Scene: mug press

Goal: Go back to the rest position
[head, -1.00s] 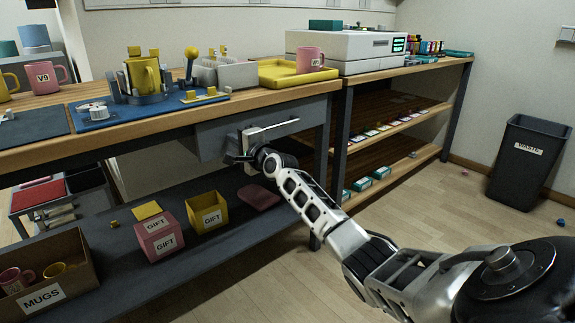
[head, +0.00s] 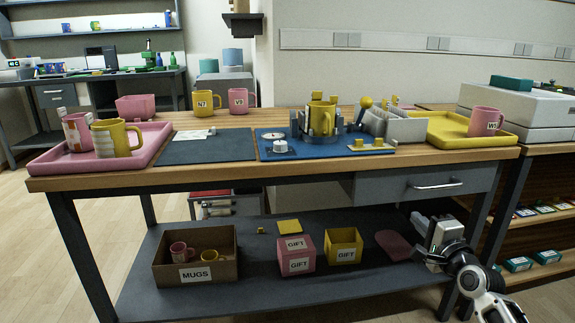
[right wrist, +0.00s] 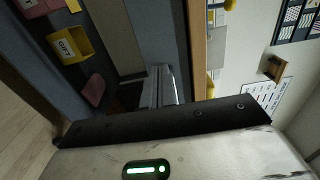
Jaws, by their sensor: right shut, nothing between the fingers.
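My right gripper (head: 420,222) is shut and empty at the right end of the bench, below the grey drawer (head: 400,187) and apart from its handle (head: 438,185). In the right wrist view its shut fingers (right wrist: 163,85) point away from the camera with nothing between them. The drawer looks closed. My left gripper is in no view. A yellow mug (head: 321,118) stands in the press fixture (head: 298,125) on the blue mat (head: 275,152).
A pink tray (head: 50,163) with two mugs is at the left and a yellow tray (head: 440,137) with a pink mug (head: 485,121) at the right. The lower shelf (head: 235,295) holds a MUGS box (head: 165,272) and gift boxes (head: 296,254). The floor at left is clear.

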